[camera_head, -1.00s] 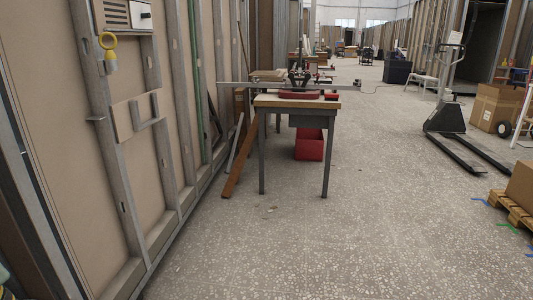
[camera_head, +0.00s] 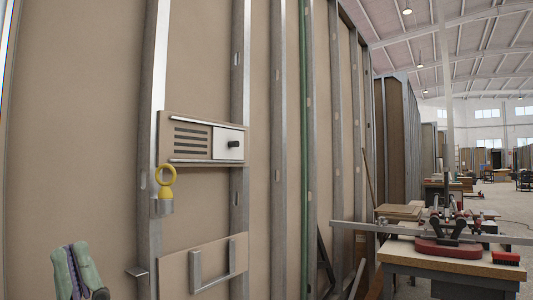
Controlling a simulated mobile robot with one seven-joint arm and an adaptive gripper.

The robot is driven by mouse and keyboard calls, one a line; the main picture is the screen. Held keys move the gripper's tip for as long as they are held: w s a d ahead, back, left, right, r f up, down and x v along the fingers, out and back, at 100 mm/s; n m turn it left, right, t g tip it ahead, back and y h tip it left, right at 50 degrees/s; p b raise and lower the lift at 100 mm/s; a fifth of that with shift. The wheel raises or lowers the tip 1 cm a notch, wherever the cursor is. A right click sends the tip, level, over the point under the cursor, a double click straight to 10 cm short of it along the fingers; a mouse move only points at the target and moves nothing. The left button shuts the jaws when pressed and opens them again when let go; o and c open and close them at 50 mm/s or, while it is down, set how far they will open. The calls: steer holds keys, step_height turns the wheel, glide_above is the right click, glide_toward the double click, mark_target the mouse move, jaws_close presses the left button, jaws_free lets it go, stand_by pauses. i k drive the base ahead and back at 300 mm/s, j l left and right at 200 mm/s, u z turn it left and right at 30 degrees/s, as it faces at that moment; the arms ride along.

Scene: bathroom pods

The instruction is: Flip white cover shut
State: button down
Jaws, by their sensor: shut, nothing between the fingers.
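The white cover (camera_head: 229,144) is a flat square panel with a dark round knob (camera_head: 234,144). It sits at the right end of a beige plate fixed across the wall studs. The plate's dark vent slots (camera_head: 191,140) lie uncovered to the left of the cover. Metal rails run along the plate's top and bottom edges. What appears to be my gripper (camera_head: 80,268), green and purple, shows at the bottom left, below and left of the cover and apart from it. It looks shut and empty.
A yellow ring on a grey fitting (camera_head: 165,185) hangs below the plate. A workbench (camera_head: 450,260) with a red-based tool stands at right. The aisle beyond is open.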

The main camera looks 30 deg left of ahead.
mark_target(228, 144)
steer(key=i+u, duration=0.15)
steer(key=i, duration=0.35)
steer(key=i+l+u, duration=0.15)
steer(key=i, duration=0.3)
steer(key=i+l+u, duration=0.1)
steer(key=i, duration=0.35)
steer(key=i+l+u, duration=0.3)
steer(key=i+u, duration=0.15)
steer(key=i+l+u, duration=0.45)
steer(key=i+l, duration=0.05)
steer(key=i, duration=0.05)
